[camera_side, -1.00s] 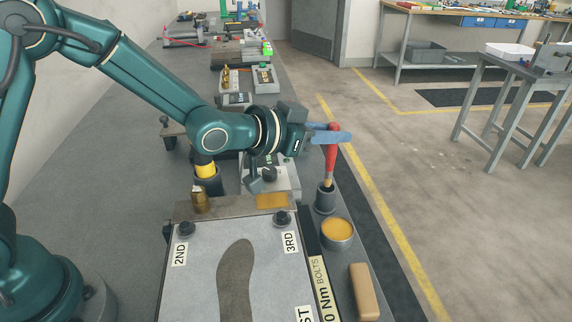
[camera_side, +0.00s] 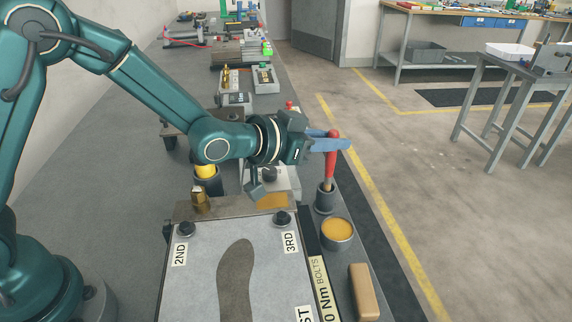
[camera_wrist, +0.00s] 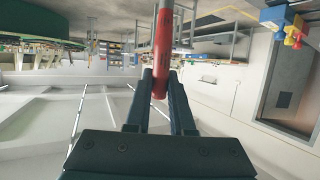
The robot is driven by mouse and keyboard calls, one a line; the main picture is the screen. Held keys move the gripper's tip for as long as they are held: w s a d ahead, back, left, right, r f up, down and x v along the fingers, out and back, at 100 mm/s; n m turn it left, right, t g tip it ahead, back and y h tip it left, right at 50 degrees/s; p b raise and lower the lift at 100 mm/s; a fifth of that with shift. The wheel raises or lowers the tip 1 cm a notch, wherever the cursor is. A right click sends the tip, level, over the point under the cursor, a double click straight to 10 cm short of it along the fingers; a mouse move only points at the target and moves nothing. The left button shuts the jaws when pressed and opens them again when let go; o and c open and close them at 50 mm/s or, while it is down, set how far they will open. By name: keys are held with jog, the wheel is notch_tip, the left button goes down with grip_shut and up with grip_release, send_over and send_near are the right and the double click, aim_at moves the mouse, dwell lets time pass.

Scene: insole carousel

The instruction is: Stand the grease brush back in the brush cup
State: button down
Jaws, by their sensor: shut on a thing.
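The grease brush (camera_side: 331,158) has a red handle and stands upright in my gripper (camera_side: 328,145). The blue fingers are shut on its handle near the top. The brush cup (camera_side: 325,202) is a dark grey cylinder directly below. The brush's lower end is at the cup's mouth and looks partly inside it; the bristle tip is hidden. In the wrist view the red handle (camera_wrist: 162,50) shows between the fingertips of my gripper (camera_wrist: 160,88); the cup does not show there.
A round tin of orange grease (camera_side: 337,230) stands just in front of the cup, with a tan block (camera_side: 363,292) nearer. The grey plate with the insole shape (camera_side: 205,270) lies to the left. A yellow-topped container (camera_side: 207,178) stands behind the plate.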

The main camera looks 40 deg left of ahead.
aim_at(327, 158)
jog(key=shift+f, duration=1.9)
jog(key=c, duration=0.7)
grip_release()
jog(key=shift+s, duration=0.1)
jog(key=shift+v, duration=2.5)
